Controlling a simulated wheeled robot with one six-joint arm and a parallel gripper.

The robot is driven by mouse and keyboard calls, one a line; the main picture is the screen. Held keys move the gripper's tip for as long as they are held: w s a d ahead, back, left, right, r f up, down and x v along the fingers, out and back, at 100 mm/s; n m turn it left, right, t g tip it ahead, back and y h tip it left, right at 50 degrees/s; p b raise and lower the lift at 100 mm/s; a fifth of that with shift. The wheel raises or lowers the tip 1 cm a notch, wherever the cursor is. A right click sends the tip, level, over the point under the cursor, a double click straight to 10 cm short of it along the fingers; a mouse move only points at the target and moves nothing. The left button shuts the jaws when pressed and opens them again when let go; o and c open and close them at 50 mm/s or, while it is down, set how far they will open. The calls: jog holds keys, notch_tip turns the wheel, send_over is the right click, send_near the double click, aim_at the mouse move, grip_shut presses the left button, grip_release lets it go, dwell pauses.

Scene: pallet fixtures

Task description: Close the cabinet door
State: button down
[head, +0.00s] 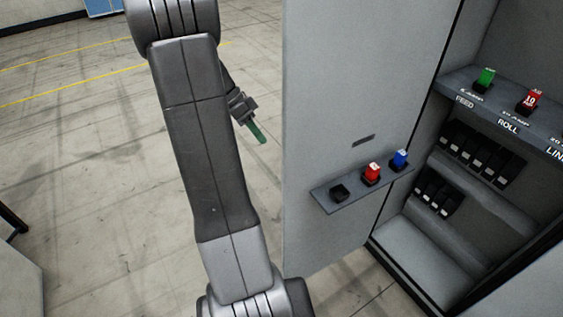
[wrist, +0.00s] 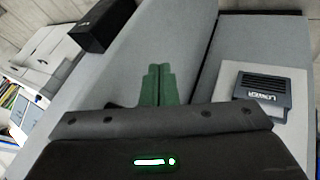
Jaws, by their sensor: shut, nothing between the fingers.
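The grey cabinet door (head: 330,90) stands open in the head view, its inner face showing. The grey cabinet (head: 400,262) is open to its right, with shelves inside. My gripper (head: 261,136) is left of the door's free edge, apart from it in the picture. Its green fingers are together and empty. In the wrist view the shut fingers (wrist: 159,84) point at large grey panels; I cannot tell whether they touch one. The door's outer face is hidden in the head view.
A small shelf (head: 345,203) on the door holds a red fuse (head: 371,172), a blue fuse (head: 400,159) and an empty socket. The cabinet shelf (head: 470,85) holds green and red fuses. Open floor (head: 80,150) lies left. The wrist view shows a black box (wrist: 105,27).

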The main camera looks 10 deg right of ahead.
jog(key=s+d+f+p, duration=0.1)
jog(key=s+d+f, duration=0.4)
jog(key=s+f, duration=0.1)
jog(key=shift+s+p, duration=0.2)
jog(key=shift+p, duration=0.1)
